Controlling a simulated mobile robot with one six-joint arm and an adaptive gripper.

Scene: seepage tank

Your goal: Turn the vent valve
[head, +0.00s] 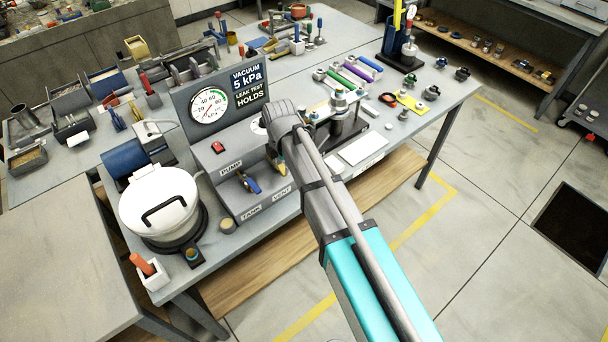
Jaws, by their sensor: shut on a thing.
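The grey control box has a PUMP label, a TANK label and a VENT label (283,192) on its front. A blue-handled valve (250,184) sits by the TANK label. My gripper (277,162) is at the box front just above the VENT label, shut on the vent valve there. My wrist and arm cover much of the valve and fingers, so the handle's angle is hard to tell. The gauge (208,106) sits on a panel whose display (250,82) reads "VACUUM 5 kPa, LEAK TEST HOLDS".
A white lidded tank (160,205) stands left of the box. A red pump switch (218,147) is on the box top. A metal fixture (340,120) and a white plate (362,148) lie right of my arm. Open floor lies at the lower right.

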